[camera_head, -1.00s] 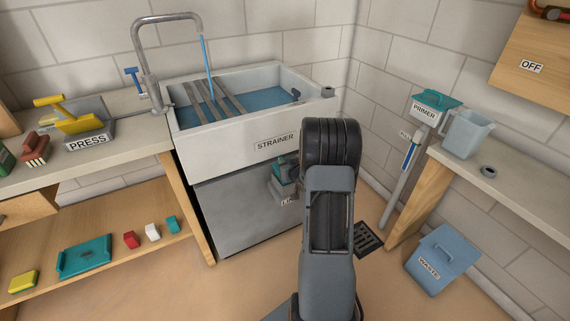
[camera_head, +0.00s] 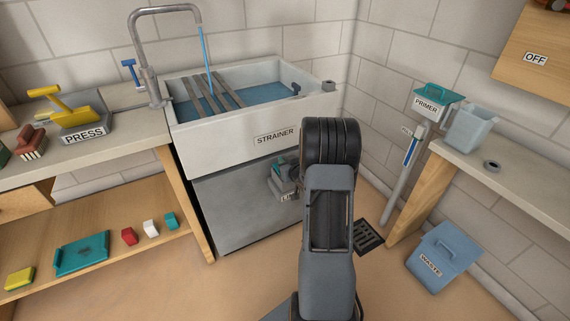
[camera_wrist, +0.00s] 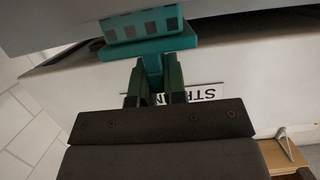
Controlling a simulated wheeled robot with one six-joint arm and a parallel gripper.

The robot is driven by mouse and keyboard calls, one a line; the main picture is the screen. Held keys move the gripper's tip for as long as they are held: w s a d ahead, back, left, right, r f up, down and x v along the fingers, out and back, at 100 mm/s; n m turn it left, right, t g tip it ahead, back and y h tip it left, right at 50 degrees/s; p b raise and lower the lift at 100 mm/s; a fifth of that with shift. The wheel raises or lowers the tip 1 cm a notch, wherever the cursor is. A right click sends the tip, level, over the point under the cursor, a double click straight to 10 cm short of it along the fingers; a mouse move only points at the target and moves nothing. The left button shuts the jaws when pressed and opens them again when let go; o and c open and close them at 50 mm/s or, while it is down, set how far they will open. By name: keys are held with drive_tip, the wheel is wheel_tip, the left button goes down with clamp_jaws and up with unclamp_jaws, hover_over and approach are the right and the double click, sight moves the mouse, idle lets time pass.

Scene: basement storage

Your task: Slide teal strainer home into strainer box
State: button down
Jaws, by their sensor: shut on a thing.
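The teal strainer, in the wrist view (camera_wrist: 150,40), has a flat plate, a stem and a body with a pattern of grey squares. My gripper (camera_wrist: 155,85) is shut on its stem below the plate. In the head view my arm hides the gripper. A small grey box (camera_head: 289,187) with a partly hidden label is on the cabinet front below the sink, with some teal showing at it. The sink (camera_head: 215,132) front carries a STRAINER label (camera_head: 277,136).
The grey cabinet front (camera_head: 240,215) is under the sink. A floor drain (camera_head: 368,237) and blue waste bin (camera_head: 442,257) lie to the right. A left bench (camera_head: 120,140) and right counter (camera_head: 510,170) flank the sink.

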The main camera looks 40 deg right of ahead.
drive_tip(key=shift+f+b, duration=0.5)
drive_tip(key=shift+f, duration=0.2)
drive_tip(key=c, duration=1.1)
unclamp_jaws()
drive_tip(key=shift+s, duration=0.1)
drive_tip(key=p+v, duration=0.2)
drive_tip(key=v, duration=1.1)
drive_tip(key=shift+s+p, duration=0.25)
drive_tip(key=shift+p, duration=0.15)
drive_tip(key=shift+r, duration=0.1)
